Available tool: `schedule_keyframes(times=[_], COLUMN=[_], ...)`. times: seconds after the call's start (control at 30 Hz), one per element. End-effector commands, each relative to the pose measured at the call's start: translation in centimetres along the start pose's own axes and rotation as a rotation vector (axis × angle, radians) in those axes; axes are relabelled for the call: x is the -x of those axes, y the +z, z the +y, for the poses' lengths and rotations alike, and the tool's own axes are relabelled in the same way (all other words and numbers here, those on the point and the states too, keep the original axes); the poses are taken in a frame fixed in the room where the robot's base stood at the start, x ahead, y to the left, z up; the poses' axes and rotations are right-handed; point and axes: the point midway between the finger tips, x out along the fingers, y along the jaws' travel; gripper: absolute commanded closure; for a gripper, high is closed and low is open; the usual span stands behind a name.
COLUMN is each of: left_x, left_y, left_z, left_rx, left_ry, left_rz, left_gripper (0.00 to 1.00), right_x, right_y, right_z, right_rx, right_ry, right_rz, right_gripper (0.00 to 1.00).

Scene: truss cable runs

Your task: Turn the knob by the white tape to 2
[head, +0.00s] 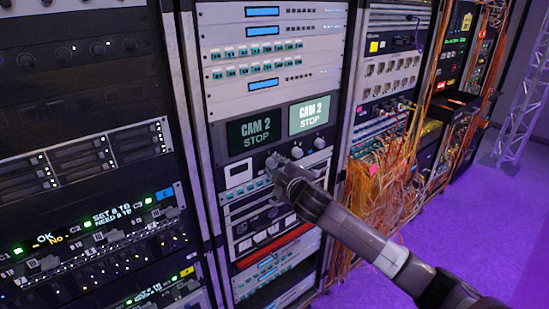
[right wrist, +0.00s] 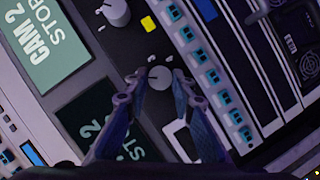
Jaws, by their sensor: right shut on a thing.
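My right gripper (head: 273,164) reaches from the lower right to the dark control panel under two screens. In the right wrist view its two fingers (right wrist: 157,80) are shut on a round grey-white knob (right wrist: 160,77), one on each side. Small white marks (right wrist: 152,59) sit beside this knob; I cannot read a number or tell for sure which piece is the white tape. My left gripper is not in view.
Two screens reading "CAM 2 STOP", one dark (head: 254,133) and one bright (head: 309,115), sit just above the knobs. A white-framed panel (head: 238,172) is left of the gripper. Orange cables (head: 380,190) hang at the right. Purple floor (head: 470,230) is clear.

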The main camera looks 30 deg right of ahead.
Motion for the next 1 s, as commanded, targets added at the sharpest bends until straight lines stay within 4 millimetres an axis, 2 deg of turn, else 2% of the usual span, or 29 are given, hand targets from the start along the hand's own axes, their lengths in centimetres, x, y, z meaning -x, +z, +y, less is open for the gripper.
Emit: schedule_keyframes(times=[0.03,0.33,1.0], left_x=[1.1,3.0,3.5], left_y=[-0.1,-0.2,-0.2], left_z=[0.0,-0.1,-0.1], left_rx=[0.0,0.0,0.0], left_ry=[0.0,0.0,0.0], left_rz=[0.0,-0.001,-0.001], left_gripper=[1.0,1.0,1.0], right_x=[0.1,0.1,0.0], right_y=[-0.2,0.0,0.1], right_z=[0.3,0.3,0.1], right_rx=[-0.035,-0.18,-0.232], right_ry=[-0.017,-0.076,-0.098], right_rz=[-0.002,-0.002,-0.001], right_gripper=[1.0,1.0,1.0])
